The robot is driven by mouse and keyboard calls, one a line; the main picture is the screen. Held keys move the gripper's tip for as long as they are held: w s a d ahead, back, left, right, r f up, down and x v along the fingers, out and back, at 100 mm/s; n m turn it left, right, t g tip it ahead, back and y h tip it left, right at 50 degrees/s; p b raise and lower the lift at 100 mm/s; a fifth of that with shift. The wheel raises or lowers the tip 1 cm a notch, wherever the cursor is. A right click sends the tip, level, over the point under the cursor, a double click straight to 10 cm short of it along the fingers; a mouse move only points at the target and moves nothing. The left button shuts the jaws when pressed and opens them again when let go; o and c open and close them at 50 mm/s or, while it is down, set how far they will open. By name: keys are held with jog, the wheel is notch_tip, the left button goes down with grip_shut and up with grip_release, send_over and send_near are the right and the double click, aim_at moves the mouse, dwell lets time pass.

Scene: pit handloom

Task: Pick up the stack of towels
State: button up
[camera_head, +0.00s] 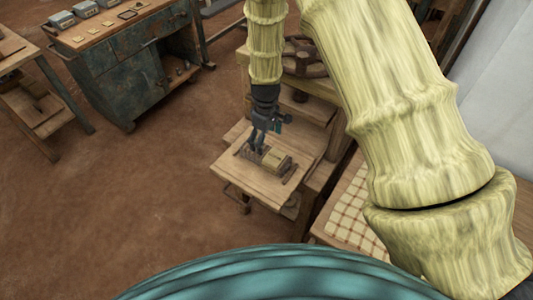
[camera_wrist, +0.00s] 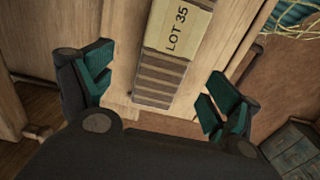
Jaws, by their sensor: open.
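A brown striped bundle with a tan band marked "LOT 35" lies on a small wooden stand (camera_head: 232,173); it looks like the stack of towels (camera_head: 275,159). Its ribbed end and band show at the top middle of the wrist view (camera_wrist: 158,82). My gripper (camera_head: 258,150) points down over the stand at the bundle's left end in the head view. In the wrist view my gripper (camera_wrist: 158,92) is open, one green-padded finger on each side of the bundle's line, with clear gaps. Nothing is held. Whether the fingertips reach the bundle's height I cannot tell.
Dark narrow pieces (camera_head: 290,173) lie beside the bundle. A wooden frame with a wheel (camera_head: 303,57) stands behind the stand. A checked cloth (camera_head: 350,207) lies to the right. A worn blue cabinet (camera_head: 128,75) stands at back left. Brown floor on the left is free.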

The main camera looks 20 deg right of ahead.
aim_at(265, 151)
jog(key=shift+f, duration=0.7)
jog(key=shift+s+a+f+p, duration=0.1)
jog(key=shift+s+f+p, duration=0.1)
jog(key=shift+f+p, duration=0.4)
jog(key=shift+s+a+f+p, duration=0.1)
jog(key=shift+s+f+p, duration=0.05)
jog(key=shift+f+p, duration=0.75)
jog(key=shift+f, duration=1.1)
jog(key=c, duration=1.2)
